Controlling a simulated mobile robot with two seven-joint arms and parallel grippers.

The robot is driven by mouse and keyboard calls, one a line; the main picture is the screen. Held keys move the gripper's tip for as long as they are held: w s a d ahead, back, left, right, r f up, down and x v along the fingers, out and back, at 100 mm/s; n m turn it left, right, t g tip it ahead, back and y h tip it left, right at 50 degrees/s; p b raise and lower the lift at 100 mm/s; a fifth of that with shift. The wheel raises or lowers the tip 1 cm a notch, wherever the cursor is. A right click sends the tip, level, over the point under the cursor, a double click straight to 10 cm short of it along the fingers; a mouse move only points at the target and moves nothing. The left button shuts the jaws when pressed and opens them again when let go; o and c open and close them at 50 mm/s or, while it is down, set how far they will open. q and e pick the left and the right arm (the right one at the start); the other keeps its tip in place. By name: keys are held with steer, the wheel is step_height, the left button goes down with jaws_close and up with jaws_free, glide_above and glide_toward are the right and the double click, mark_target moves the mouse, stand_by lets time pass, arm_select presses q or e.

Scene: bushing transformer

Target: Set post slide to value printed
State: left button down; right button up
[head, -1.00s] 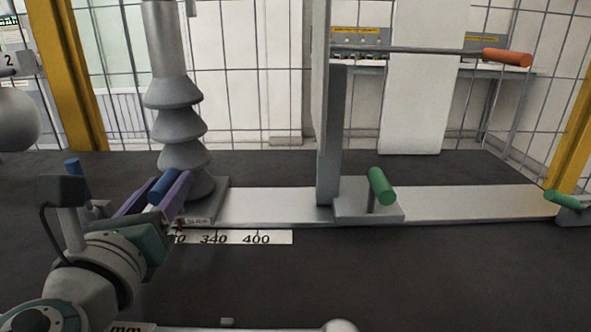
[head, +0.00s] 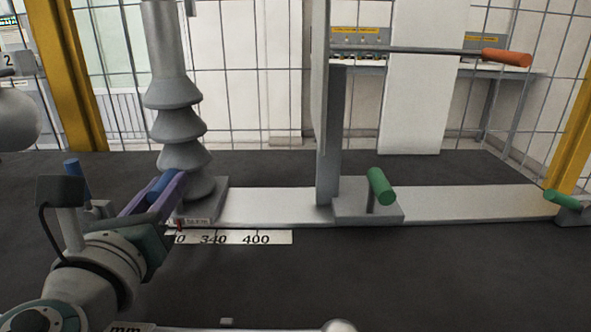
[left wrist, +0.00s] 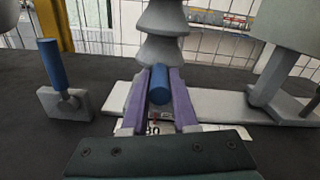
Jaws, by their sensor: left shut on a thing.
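The grey ribbed post (head: 180,120) stands upright on a slide base plate (head: 215,196) on the pale rail. A blue handle (head: 164,186) sits at the front of this slide. My left gripper (head: 168,190) has its purple fingers shut on the blue handle, which also shows between them in the left wrist view (left wrist: 159,85). A white scale (head: 245,237) along the rail's front reads 340 and 400; its left part is hidden by my gripper. A red pointer (head: 180,224) lies left of 340. A plate marked "mm" (head: 128,328) is cut off at the bottom edge; its number is hidden.
A second slide with a green handle (head: 381,187) carries a tall grey panel (head: 328,130) right of the post. An orange-tipped rod (head: 507,57) extends from the panel. Another blue handle (left wrist: 52,63) stands on a grey block at left. The rail (head: 275,205) between the slides is clear.

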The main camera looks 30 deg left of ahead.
stand_by(0.5)
arm_select(q)
steer(key=shift+s+a, duration=0.25)
steer(key=shift+a, duration=0.15)
steer(key=c, duration=0.7)
jaws_free()
steer(key=shift+s, duration=0.1)
steer(key=v, duration=1)
steer(key=shift+b, duration=0.35)
